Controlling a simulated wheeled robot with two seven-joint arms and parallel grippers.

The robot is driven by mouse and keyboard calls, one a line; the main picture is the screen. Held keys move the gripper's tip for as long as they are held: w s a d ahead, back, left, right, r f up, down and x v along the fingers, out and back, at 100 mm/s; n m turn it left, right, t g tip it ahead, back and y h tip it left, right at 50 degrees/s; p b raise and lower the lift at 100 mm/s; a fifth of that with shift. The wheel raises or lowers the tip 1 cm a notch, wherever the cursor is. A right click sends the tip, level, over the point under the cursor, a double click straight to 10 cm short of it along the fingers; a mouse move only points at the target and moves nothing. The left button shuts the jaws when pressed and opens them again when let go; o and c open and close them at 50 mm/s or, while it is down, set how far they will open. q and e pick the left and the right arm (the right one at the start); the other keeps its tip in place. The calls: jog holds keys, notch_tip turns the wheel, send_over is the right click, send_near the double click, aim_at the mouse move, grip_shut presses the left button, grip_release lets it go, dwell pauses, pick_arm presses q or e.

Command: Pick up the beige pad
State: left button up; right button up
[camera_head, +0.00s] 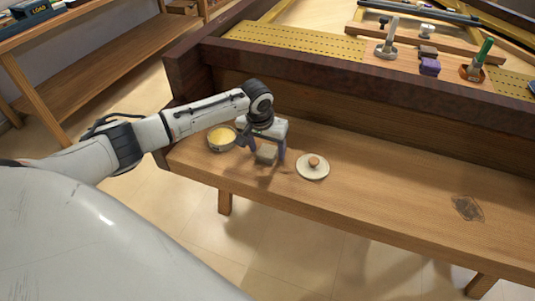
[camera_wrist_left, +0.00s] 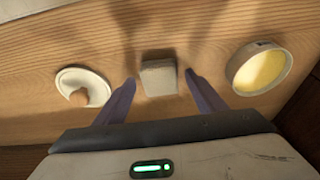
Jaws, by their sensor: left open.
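The beige pad (camera_head: 266,154) is a small, blocky, grey-beige piece on the wooden bench. In the left wrist view the pad (camera_wrist_left: 158,77) lies between my two finger tips, with a gap on each side. My left gripper (camera_head: 261,151) is open and comes down over the pad. Its fingers also show in the left wrist view (camera_wrist_left: 159,82), spread around the pad and not visibly touching it. My right gripper is not in view.
A round bowl with yellow contents (camera_head: 221,138) stands left of the pad. A pale round lid with a wooden knob (camera_head: 313,166) lies to the right. A dark patch (camera_head: 467,208) marks the bench further right. The piano frame (camera_head: 330,95) rises behind.

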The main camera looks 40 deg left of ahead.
aim_at(267, 151)
pick_arm(q)
jog(key=c, duration=1.1)
notch_tip(267, 151, up, 10)
jog(key=shift+r+p, duration=0.1)
jog(key=shift+p, duration=0.3)
